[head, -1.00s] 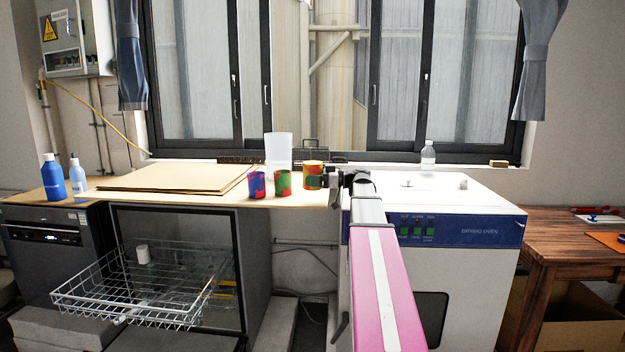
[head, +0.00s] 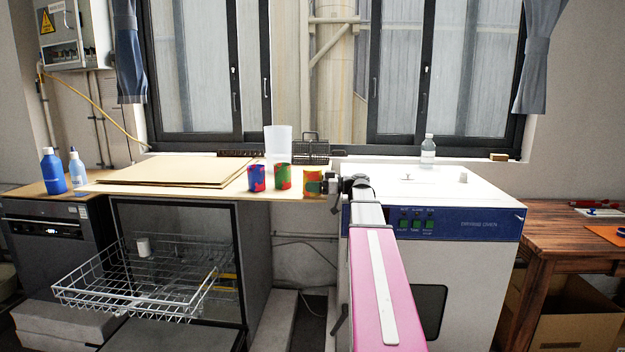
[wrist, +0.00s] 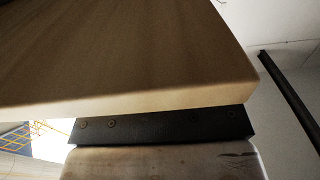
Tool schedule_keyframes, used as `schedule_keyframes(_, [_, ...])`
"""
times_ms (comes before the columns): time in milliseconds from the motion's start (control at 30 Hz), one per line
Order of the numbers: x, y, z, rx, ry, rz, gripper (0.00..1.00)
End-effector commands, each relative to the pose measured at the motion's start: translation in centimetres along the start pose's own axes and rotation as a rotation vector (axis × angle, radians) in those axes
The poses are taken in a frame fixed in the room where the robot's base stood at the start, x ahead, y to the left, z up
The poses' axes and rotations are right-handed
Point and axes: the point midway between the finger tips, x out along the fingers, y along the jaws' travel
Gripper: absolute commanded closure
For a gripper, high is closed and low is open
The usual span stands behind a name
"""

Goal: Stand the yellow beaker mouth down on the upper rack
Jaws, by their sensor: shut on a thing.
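The yellow beaker (head: 313,182), patterned with red and orange, is at the counter's front right edge in the head view. It looks upright; whether it touches the counter is unclear. My gripper (head: 325,184) is shut on it from the right, its fingers partly hidden. A wire rack (head: 122,300) is pulled out of the open cabinet below the counter at left, with a small white cup (head: 144,246) at its back. It is the only rack clearly visible. The wrist view shows neither my fingers nor the beaker, only the wooden counter's edge (wrist: 150,100) close up.
A blue-red beaker (head: 257,178) and a green-red beaker (head: 283,176) stand left of the held one, with a clear beaker (head: 278,145) behind. A flat board (head: 175,172) lies on the counter. The drying oven (head: 465,255) stands at right. Most of the rack is empty.

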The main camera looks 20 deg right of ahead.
Motion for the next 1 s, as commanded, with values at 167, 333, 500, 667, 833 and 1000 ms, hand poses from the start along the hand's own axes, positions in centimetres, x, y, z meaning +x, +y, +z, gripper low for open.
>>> schedule_keyframes(167, [0.0,0.0,0.61,0.0,0.0,0.0,0.52])
schedule_keyframes(333, [0.0,0.0,0.64,0.0,0.0,0.0,0.52])
schedule_keyframes(500, [0.0,0.0,0.64,0.0,0.0,0.0,0.52])
schedule_keyframes(667, [0.0,0.0,0.75,0.0,0.0,0.0,0.52])
schedule_keyframes(833, [0.0,0.01,0.96,0.0,0.0,0.0,0.52])
schedule_keyframes(1000, [0.0,0.01,1.12,-0.001,0.0,0.0,0.19])
